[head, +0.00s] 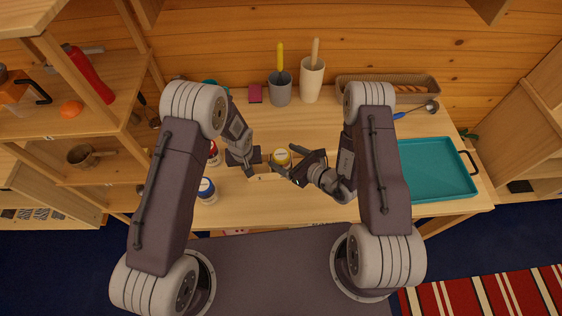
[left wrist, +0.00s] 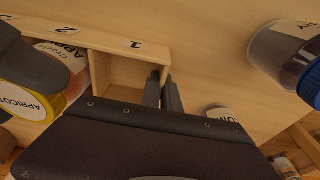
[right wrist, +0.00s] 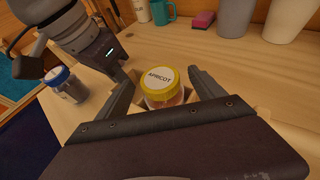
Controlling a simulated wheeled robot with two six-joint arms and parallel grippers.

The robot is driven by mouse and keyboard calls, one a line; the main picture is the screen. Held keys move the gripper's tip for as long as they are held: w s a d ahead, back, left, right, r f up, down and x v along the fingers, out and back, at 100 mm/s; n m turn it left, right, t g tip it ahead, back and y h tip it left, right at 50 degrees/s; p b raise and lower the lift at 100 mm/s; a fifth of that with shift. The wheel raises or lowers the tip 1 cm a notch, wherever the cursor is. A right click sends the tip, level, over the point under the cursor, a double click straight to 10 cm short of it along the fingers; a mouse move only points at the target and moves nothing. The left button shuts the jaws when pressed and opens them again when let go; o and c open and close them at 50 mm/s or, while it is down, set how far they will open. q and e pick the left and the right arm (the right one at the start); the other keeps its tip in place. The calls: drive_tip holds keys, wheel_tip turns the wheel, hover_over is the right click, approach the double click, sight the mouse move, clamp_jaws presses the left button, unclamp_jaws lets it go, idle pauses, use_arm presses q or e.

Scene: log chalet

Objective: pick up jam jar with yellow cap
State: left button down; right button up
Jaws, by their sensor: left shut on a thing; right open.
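The apricot jam jar with the yellow cap (head: 281,156) stands in a small numbered wooden box (head: 262,177) on the table. It also shows in the right wrist view (right wrist: 160,84) and, partly covered, in the left wrist view (left wrist: 28,102). My right gripper (right wrist: 160,80) is open, with one finger on each side of the yellow cap. Whether the fingers touch the jar cannot be told. My left gripper (left wrist: 163,92) is shut on the wall of the wooden box, beside the compartment marked 1, which looks empty.
A blue-capped jar (head: 206,190) and a red-capped jar (head: 214,154) stand left of the box. A grey cup (head: 280,94), a cream cup (head: 312,82) and a basket (head: 400,86) line the back. A teal tray (head: 436,170) lies at the right.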

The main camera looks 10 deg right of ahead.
sight(275, 151)
drive_tip(key=x, duration=0.5)
drive_tip(key=shift+w+a+r, duration=0.1)
drive_tip(key=shift+w+a, duration=0.05)
drive_tip(key=shift+a, duration=0.05)
drive_tip(key=shift+d, duration=0.1)
clamp_jaws()
